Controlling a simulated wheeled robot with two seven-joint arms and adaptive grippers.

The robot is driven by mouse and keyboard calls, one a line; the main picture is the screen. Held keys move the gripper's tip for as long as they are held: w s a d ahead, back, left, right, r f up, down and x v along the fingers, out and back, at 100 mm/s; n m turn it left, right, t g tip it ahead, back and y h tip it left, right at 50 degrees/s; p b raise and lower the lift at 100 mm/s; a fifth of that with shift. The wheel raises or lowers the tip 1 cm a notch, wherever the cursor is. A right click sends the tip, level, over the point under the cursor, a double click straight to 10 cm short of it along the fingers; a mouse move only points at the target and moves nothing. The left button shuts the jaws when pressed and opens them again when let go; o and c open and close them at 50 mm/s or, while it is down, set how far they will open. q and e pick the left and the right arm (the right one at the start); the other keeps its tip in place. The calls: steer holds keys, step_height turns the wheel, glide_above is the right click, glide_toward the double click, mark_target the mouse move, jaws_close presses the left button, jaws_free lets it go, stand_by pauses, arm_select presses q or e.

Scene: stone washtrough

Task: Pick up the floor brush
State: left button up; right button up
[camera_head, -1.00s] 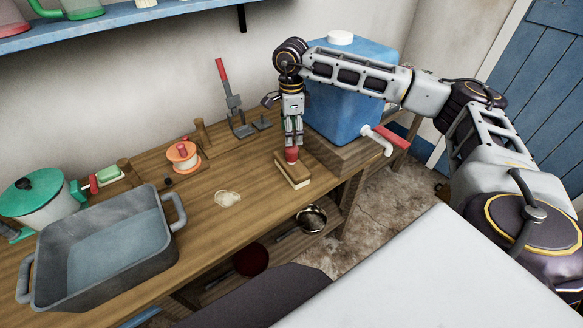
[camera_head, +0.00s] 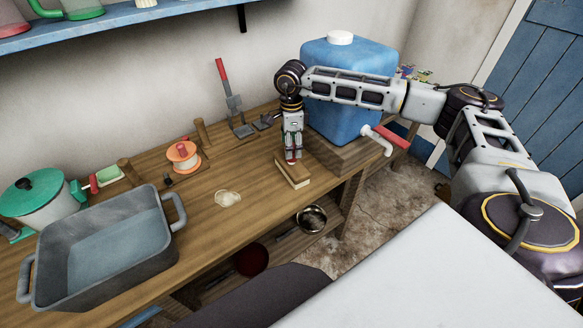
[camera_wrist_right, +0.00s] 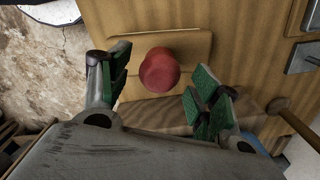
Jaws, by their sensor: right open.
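The floor brush (camera_head: 293,174) is a tan wooden block with a red round knob on top. It lies on the wooden bench near its front edge, in front of the blue container. My right gripper (camera_head: 292,157) points down over it, with the fingertips at knob height, hiding most of the knob in the head view. In the right wrist view, the red knob (camera_wrist_right: 160,70) lies between the open green-padded fingers (camera_wrist_right: 161,62). Gaps show on both sides, so neither finger is seen touching it. The block shows behind the knob. My left gripper is not in view.
A blue water container (camera_head: 345,95) with a white tap (camera_head: 377,141) stands close right of the gripper. A grey basin (camera_head: 105,245) and an orange spool (camera_head: 183,156) are to the left. A red-handled tool (camera_head: 230,100) stands behind. The bench between brush and basin is mostly clear.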

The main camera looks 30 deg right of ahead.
mark_target(292, 165)
steer(key=shift+f, duration=2.35)
jaws_close()
